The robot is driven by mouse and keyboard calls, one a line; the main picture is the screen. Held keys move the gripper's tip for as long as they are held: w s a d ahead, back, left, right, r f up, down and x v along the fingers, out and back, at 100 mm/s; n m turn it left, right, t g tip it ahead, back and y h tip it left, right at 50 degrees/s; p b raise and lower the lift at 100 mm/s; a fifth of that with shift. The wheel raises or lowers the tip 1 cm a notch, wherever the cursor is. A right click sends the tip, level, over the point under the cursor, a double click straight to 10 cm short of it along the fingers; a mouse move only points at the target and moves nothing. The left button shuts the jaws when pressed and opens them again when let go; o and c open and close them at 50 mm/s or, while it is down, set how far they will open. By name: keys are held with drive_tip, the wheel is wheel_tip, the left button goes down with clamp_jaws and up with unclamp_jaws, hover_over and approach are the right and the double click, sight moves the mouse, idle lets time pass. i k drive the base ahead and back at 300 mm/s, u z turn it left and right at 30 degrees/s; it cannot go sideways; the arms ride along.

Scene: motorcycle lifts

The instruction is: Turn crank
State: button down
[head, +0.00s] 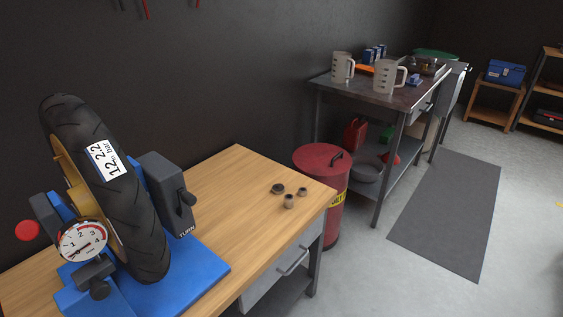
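A black motorcycle tyre on a gold rim (75,180) stands upright in a blue stand (190,280) on the wooden workbench at the left. To its right is a dark grey box (157,178) with a small black crank handle (187,198) on its right face. A white label (104,160) on the tyre reads "1.2" and "2.2 bar". My gripper is not in view.
Several small dark caps (289,200) lie on the wooden bench (235,185). A red bin (322,180) stands beside its right end. A metal table (370,93) with two measuring jugs is behind. A grey mat (450,215) lies on open floor. A red ball (27,230) shows left of the gauge.

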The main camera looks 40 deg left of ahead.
sight(185, 199)
drive_tip(key=u, duration=1.05)
drive_tip(key=k, duration=0.75)
drive_tip(key=u, duration=0.35)
drive_tip(key=i, duration=1)
drive_tip(key=u, duration=0.05)
